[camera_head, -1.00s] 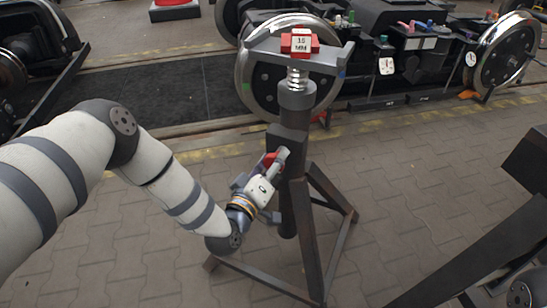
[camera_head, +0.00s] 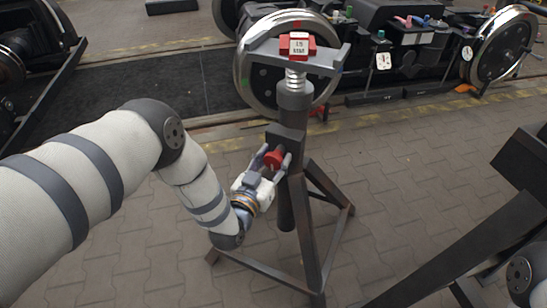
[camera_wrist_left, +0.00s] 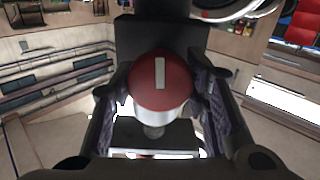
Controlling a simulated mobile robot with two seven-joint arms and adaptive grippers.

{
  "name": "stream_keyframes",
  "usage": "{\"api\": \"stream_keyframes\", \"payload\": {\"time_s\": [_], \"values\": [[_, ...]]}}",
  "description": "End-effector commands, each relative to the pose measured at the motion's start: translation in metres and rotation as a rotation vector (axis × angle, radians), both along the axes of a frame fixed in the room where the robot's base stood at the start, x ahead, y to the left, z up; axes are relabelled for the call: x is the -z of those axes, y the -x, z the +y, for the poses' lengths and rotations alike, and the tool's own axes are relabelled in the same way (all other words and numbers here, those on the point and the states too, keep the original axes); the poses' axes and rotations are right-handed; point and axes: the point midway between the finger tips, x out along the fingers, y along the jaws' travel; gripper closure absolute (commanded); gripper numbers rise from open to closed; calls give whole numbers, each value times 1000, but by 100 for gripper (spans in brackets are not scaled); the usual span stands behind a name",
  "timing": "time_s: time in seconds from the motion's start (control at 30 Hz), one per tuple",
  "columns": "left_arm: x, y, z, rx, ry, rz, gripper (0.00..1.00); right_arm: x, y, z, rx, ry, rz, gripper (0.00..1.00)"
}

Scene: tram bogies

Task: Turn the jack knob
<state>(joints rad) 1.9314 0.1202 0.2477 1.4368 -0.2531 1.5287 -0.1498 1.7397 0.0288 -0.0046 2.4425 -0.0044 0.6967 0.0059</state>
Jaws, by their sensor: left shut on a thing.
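The jack (camera_head: 296,110) stands upright on a dark tripod frame, with a grey cradle and a red block marked 15 MM on top. Its red jack knob (camera_head: 272,158) sticks out of a dark box on the column. My left gripper (camera_head: 276,162) is around the knob, a finger on each side. In the left wrist view the knob (camera_wrist_left: 160,82) is a red disc with a white bar, upright in the picture, between the two dark fingers (camera_wrist_left: 165,100). My right gripper does not show.
A wheel (camera_head: 262,85) and a tram bogie (camera_head: 400,60) stand behind the jack. A dark angled beam (camera_head: 440,250) is at the right. The jack's tripod legs (camera_head: 330,200) spread on the paved floor, which is clear around them.

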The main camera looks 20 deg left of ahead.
Motion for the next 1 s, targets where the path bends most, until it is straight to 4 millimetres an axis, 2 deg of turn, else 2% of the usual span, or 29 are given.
{"api": "stream_keyframes", "payload": {"time_s": [0.3,0.73,0.77,0.83,0.87,1.0], "values": [[-2,-1,1,-3,-76,-12,86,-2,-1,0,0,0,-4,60],[-1,-1,1,-3,-83,-12,86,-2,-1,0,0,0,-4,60],[-1,-1,1,-3,-83,-12,56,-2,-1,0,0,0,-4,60],[-1,-1,1,-2,-83,-13,40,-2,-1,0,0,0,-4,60],[-1,-1,1,-2,-83,-12,38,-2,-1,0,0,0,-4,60],[-1,0,0,-1,-82,-11,38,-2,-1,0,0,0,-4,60]]}}
